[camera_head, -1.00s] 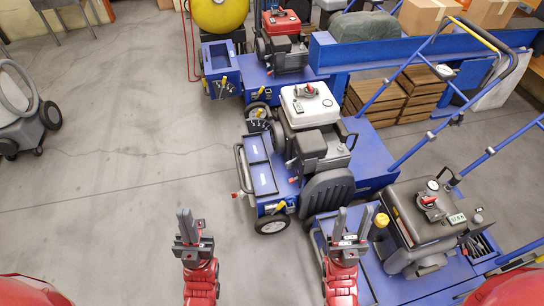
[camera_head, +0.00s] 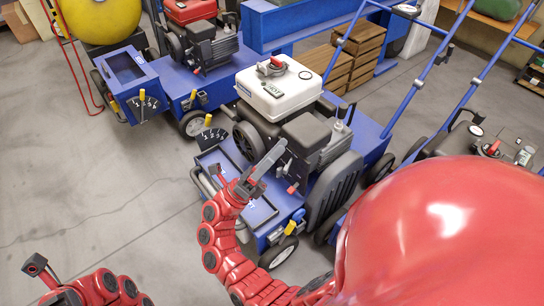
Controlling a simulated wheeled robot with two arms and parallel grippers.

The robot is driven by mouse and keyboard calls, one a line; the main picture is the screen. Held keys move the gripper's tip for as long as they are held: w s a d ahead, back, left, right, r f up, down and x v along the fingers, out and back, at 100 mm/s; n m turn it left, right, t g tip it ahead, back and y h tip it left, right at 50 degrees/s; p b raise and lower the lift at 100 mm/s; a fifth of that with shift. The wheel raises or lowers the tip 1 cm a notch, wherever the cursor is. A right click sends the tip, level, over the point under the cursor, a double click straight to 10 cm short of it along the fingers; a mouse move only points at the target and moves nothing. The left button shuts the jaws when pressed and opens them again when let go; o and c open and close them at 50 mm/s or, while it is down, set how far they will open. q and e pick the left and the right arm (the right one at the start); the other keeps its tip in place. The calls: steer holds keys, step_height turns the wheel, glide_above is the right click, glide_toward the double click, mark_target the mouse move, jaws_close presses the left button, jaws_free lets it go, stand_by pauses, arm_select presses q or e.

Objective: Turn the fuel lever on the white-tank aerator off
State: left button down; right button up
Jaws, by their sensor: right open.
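The white-tank aerator is a blue machine with a white tank (camera_head: 278,90) and a dark engine (camera_head: 308,132), right of the picture's middle. A small red-tipped lever (camera_head: 292,187) shows low on the engine's near side. A yellow-tipped lever (camera_head: 208,121) stands on a dial plate at its left, and another yellow handle (camera_head: 290,228) is at its front. I cannot tell for sure which one is the fuel lever. My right gripper (camera_head: 276,153) is open and empty, above the blue deck, left of the engine and the red-tipped lever. My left gripper (camera_head: 36,265) is at the lower left, away from the machine.
A red-tank aerator (camera_head: 190,10) stands behind, with a yellow drum (camera_head: 100,18) at its left. Another aerator (camera_head: 478,143) is at the right, partly hidden by my red arm. Wooden crates (camera_head: 352,50) stand behind. The floor at left is clear.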

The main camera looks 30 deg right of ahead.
steer(key=w+f+m+y+b, duration=0.25)
steer(key=f+b, duration=0.55)
steer(key=f, duration=0.4)
arm_select(q)
steer(key=s+a+f+t+h+b, duration=0.1)
steer(key=s+a+f+t+b, duration=0.15)
steer(key=s+f+b, duration=0.5)
steer(key=s+a+f+t+h+b, duration=0.1)
steer(key=s+a+f+t+b, duration=0.3)
steer(key=f, duration=0.7)
steer(key=s+a+f+t+h+b, duration=0.1)
steer(key=s+f+t+b, duration=0.15)
steer(key=f+b, duration=0.55)
arm_select(e)
steer(key=m+t+y, duration=0.4)
steer(key=t+y, duration=0.1)
steer(key=y, duration=0.1)
glide_toward(277, 170)
steer(key=shift+n, duration=0.25)
steer(key=d+p, duration=0.8)
steer(key=shift+w+r, duration=0.1)
steer(key=shift+r, duration=0.05)
steer(key=shift+d, duration=0.35)
arm_select(q)
step_height(277, 170, up, 7)
steer(key=w+d+t+y, duration=0.1)
steer(key=w+t+y, duration=0.1)
steer(key=y, duration=0.1)
steer(key=shift+d+n+t, duration=0.3)
